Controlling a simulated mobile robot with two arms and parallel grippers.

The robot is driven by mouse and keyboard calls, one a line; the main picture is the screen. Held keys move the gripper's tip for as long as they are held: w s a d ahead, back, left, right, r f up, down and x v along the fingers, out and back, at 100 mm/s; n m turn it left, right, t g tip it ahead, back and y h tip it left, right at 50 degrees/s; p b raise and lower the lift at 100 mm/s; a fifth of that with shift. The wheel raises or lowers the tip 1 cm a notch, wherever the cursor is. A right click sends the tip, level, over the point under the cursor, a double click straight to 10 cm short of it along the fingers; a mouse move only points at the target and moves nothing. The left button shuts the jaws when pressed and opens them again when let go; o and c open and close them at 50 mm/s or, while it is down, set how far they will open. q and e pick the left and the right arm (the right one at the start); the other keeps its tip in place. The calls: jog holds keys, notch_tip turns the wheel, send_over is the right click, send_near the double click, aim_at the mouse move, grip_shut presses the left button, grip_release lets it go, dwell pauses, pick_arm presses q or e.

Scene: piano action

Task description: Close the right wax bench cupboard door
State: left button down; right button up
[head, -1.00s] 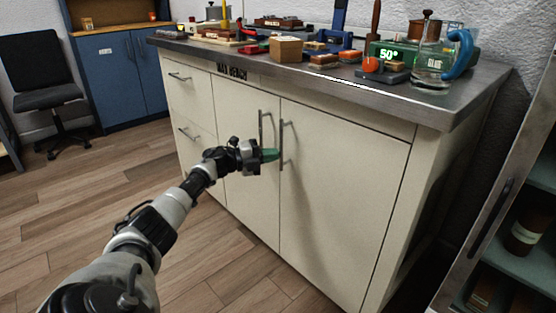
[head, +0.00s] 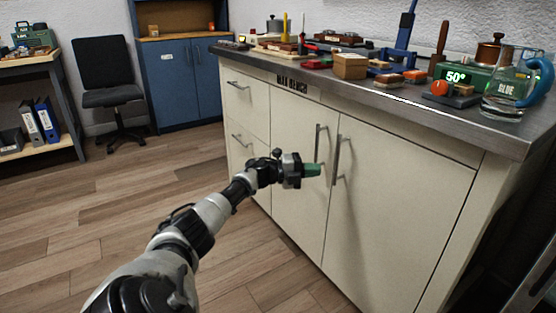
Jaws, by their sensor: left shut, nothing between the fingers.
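The wax bench (head: 288,84) is a cream cabinet with a grey metal top. Its right cupboard door (head: 393,215) looks flush with the front. Its vertical bar handle (head: 337,158) stands beside the handle (head: 319,150) of the left cupboard door (head: 296,205), which also looks flush. My left gripper (head: 312,170) has green fingertips, is shut and empty, and is in front of the left door near both handles. I cannot tell whether it touches the door. My right gripper is not in view.
Two drawers (head: 247,104) are at the bench's left. Tools, blocks and a glass jug (head: 507,95) stand on top. A blue cupboard (head: 183,82), a black chair (head: 110,80) and a shelf with binders (head: 40,122) are behind. Wooden floor (head: 100,220) at left is clear.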

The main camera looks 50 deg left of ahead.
pick_arm(q)
jog(key=s+a, duration=0.4)
jog(key=a, duration=0.4)
jog(key=shift+s+a+b, duration=0.3)
jog(key=shift+a+b, duration=0.05)
jog(key=shift+b, duration=0.05)
jog(key=shift+d+f, duration=0.1)
